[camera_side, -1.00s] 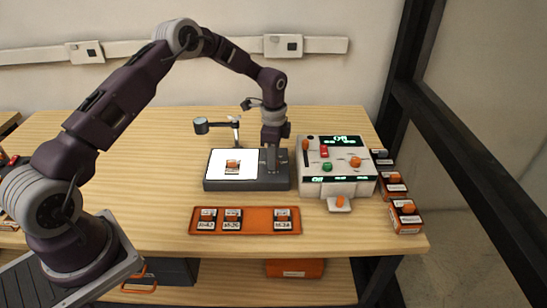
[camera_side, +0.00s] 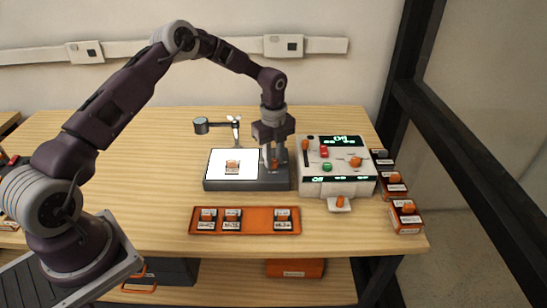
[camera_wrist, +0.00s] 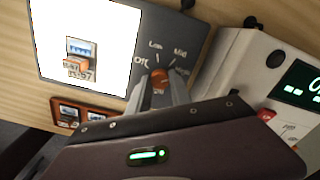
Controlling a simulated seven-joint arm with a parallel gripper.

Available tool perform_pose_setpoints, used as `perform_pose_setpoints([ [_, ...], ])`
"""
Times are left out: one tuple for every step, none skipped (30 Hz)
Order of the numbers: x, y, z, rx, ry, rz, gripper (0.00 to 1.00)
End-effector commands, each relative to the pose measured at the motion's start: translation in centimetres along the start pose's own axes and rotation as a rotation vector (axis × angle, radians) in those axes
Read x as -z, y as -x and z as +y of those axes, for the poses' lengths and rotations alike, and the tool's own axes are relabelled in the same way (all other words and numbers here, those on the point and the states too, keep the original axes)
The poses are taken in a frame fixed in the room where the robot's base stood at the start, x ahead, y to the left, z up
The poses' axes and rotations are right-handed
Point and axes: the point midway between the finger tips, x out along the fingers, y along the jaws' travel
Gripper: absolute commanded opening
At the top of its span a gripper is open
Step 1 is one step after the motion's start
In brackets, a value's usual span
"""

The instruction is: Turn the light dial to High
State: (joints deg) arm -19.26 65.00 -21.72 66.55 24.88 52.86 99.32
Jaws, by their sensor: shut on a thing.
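The light dial (camera_wrist: 159,83) is a small orange knob on the dark panel beside the lit white pad (camera_side: 246,155). Printed labels Off, Low, Mid and what looks like High run around it in the wrist view. My gripper (camera_wrist: 161,90) is shut on the dial, with a finger on each side. In the side view my gripper (camera_side: 272,155) points straight down over the right part of the dark light box (camera_side: 250,185). The fingers partly hide the dial, and I cannot tell exactly which label it points at.
A white control unit (camera_side: 335,188) with knobs and green displays stands close to the right of the light box. An orange tray (camera_side: 257,222) with several small boxes lies in front. A small lamp-like arm (camera_side: 217,125) stands behind. More orange boxes (camera_side: 404,215) line the right edge.

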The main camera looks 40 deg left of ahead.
Motion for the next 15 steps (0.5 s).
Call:
perform_pose_setpoints([
  [-0.06, 0.05, 0.0, 0.0, -0.02, -0.001, 0.0],
  [-0.06, 0.06, -0.01, 0.0, -0.034, -0.001, 0.0],
  [-0.06, 0.06, -0.01, 0.001, -0.05, -0.001, 0.0],
  [-0.06, 0.06, -0.01, 0.001, -0.061, -0.001, 0.0],
  [-0.06, 0.06, -0.01, 0.001, -0.072, -0.001, 0.0],
  [-0.06, 0.06, -0.02, 0.001, -0.084, -0.001, 0.0],
  [-0.06, 0.07, -0.02, 0.001, -0.091, -0.001, 0.0],
  [-0.06, 0.07, -0.02, 0.001, -0.099, -0.001, 0.0],
  [-0.06, 0.07, -0.03, 0.001, -0.107, -0.001, 0.0],
  [-0.06, 0.07, -0.03, 0.001, -0.111, -0.001, 0.0],
  [-0.06, 0.07, -0.03, 0.001, -0.115, -0.001, 0.0],
  [-0.06, 0.07, -0.03, 0.001, -0.119, -0.001, 0.0],
  [-0.06, 0.07, -0.03, 0.001, -0.122, -0.001, 0.0],
  [-0.06, 0.07, -0.03, 0.001, -0.124, -0.002, 0.0],
  [-0.06, 0.07, -0.03, 0.001, -0.126, -0.002, 0.0],
])
